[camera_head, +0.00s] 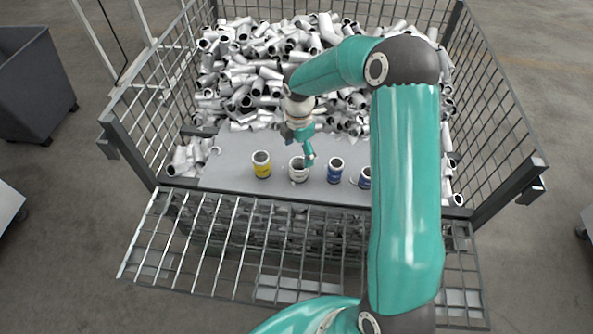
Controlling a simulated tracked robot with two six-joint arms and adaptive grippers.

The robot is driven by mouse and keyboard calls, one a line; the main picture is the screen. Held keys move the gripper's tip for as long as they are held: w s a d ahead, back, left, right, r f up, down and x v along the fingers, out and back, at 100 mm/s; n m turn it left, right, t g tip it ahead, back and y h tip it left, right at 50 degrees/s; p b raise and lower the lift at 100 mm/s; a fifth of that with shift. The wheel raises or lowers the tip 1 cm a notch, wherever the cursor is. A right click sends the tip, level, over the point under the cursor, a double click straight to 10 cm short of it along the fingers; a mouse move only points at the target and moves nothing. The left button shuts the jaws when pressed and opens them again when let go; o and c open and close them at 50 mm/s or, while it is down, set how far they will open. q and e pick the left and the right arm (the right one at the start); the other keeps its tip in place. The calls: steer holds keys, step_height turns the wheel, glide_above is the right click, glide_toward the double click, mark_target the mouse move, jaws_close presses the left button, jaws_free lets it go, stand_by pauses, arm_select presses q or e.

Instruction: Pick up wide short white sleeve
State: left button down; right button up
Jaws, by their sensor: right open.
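The wide short white sleeve (298,174) stands upright on the grey panel inside the wire cage, between a yellow sleeve and a blue sleeve. It looks like a short ring with a dark open top. My right gripper (306,158) is open and points down over the sleeve's top right edge, partly covering its rim. I cannot tell whether a finger touches it or reaches inside it. My left gripper is not in view.
A yellow sleeve (262,165) stands left of the white one. A blue sleeve (335,171) stands to its right; another blue one (364,178) is partly behind my arm. Loose white pipe pieces (240,75) pile behind. Wire cage walls (500,110) rise at the sides; the front panel is folded down.

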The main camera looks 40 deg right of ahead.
mark_target(299, 163)
steer(key=f, duration=0.4)
steer(key=shift+s+f, duration=0.15)
steer(key=shift+s, duration=0.1)
step_height(299, 163, down, 4)
steer(key=shift+w+f, duration=0.15)
steer(key=shift+f, duration=0.05)
steer(key=c, duration=1.5)
